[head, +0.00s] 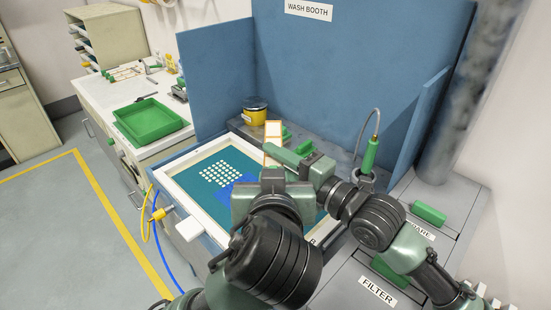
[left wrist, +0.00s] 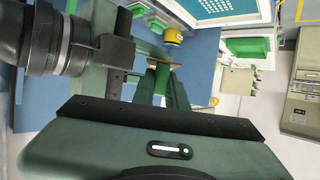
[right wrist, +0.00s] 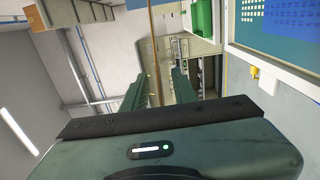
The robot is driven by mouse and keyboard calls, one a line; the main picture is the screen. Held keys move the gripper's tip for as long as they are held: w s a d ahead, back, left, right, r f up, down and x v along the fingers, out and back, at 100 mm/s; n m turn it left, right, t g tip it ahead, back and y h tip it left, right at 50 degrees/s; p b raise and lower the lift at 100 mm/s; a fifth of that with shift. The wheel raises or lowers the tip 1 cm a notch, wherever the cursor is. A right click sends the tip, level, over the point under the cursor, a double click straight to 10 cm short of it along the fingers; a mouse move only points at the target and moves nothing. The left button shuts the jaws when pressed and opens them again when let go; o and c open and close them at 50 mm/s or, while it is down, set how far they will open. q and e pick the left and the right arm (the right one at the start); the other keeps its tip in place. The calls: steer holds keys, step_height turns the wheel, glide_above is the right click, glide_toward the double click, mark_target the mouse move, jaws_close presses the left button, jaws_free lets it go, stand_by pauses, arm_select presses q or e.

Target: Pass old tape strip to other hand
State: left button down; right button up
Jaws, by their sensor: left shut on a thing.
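The old tape strip (head: 273,131) is a thin tan and white piece standing upright above the booth's bench in the head view. My left gripper (left wrist: 162,88) is shut on it, though the contact is mostly hidden. In the right wrist view the strip (right wrist: 154,50) shows edge-on as a thin brown line, running down between the fingers of my right gripper (right wrist: 157,95). Those fingers are open, with a gap on each side of the strip. In the head view the right gripper (head: 285,155) reaches leftward across the strip, close to the left gripper.
A white-framed screen (head: 180,185) with a teal mesh lies below and left of the grippers. A yellow pot (head: 255,110) stands behind. Blue wash booth walls (head: 350,70) close the back and sides. A green tray (head: 150,120) sits on the left counter. A green-handled hose (head: 370,153) stands right.

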jaws_close()
arm_select(q)
steer(key=c, duration=1.3)
jaws_free()
steer(key=shift+c, duration=0.2)
